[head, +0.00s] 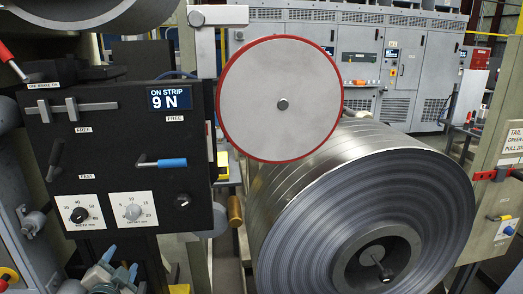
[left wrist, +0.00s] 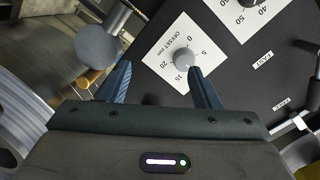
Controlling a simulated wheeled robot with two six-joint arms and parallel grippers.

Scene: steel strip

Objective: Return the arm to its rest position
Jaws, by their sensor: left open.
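My left gripper (head: 122,260) is low at the left of the head view, below the black control panel (head: 100,150). In the left wrist view its two blue fingers (left wrist: 159,72) are spread apart with nothing between them. Beyond the fingertips the wrist view shows the white offset dial plate with its grey knob (left wrist: 184,58). The knob also shows in the head view (head: 133,212). The fingers look apart from the knob. My right gripper is not in view.
The panel carries a blue-handled lever (head: 168,163), a second dial (head: 78,214) and a display reading 9 N (head: 170,98). A red-rimmed disc (head: 280,98) stands above a large steel coil (head: 365,210). A round wooden-coloured handle (head: 235,211) is right of the panel. Grey cabinets (head: 360,60) stand behind.

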